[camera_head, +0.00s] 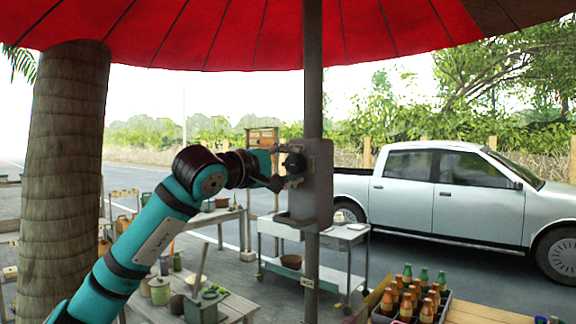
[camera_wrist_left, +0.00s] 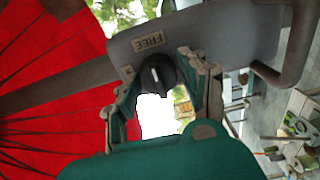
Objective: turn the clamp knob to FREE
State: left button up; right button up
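The dark round clamp knob (camera_head: 295,162) sits on a grey plate (camera_head: 321,176) fixed to the pole under the red umbrella. In the left wrist view the knob (camera_wrist_left: 157,73) shows a short white mark, roughly upright in the picture. A FREE label (camera_wrist_left: 149,41) is on the plate (camera_wrist_left: 205,35) just above the knob there. My left gripper (camera_head: 287,174) is at the plate, with its fingers apart on either side of the knob. Whether the fingers touch the knob I cannot tell. My right gripper is not in view.
The pole (camera_head: 313,90) stands upright behind the plate. A bottle crate (camera_head: 445,307) is at the lower right, a wheeled cart (camera_head: 340,276) behind the pole, and a low table (camera_head: 240,303) with pots below my arm. A white pickup (camera_head: 445,195) is parked beyond.

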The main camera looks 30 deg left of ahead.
pick_arm(q)
jog(key=shift+o, duration=1.4)
jog(key=shift+s, duration=0.1)
jog(key=s, duration=1.1)
jog(key=shift+s+a, duration=0.4)
jog(key=shift+a, duration=0.05)
